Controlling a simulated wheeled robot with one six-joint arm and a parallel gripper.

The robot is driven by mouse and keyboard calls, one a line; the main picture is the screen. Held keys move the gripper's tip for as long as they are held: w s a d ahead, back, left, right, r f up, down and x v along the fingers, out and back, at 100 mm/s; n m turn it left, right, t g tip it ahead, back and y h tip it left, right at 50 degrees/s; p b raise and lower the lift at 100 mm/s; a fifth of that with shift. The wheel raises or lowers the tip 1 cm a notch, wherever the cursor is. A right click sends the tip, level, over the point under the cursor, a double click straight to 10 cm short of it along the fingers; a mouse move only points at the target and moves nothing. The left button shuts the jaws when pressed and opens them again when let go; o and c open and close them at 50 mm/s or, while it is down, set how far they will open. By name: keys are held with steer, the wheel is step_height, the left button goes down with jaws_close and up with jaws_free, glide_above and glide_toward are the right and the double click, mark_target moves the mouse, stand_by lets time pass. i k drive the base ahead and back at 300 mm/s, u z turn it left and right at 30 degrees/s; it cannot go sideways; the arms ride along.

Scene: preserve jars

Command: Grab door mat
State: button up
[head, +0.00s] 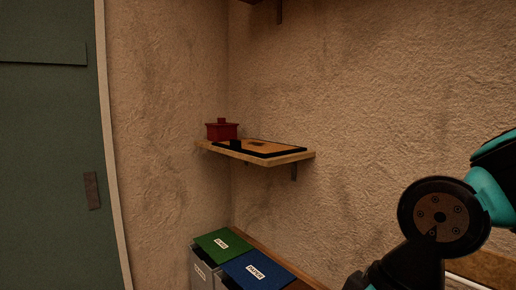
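No thing in the head view is clearly a door mat on the floor. A flat brown piece with a black border (262,147) lies on a small wooden wall shelf (267,160). I cannot tell whether it is the door mat. A small dark mark shows on its surface. My gripper is out of view; only black and teal links of my arm show at the right.
A red lidded pot (222,131) stands at the shelf's left end. Below are a green-lidded bin (221,245) and a blue-lidded bin (258,270), both labelled. A dark green door (45,150) is at the left. Open air lies before the shelf.

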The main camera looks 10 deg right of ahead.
mark_target(260, 149)
steer(key=k, duration=0.65)
steer(key=u, duration=0.7)
steer(key=i, duration=0.85)
steer(key=u, duration=0.65)
steer(key=i, duration=1.65)
steer(key=z, duration=1.5)
steer(key=i, duration=0.6)
steer(key=z, duration=0.65)
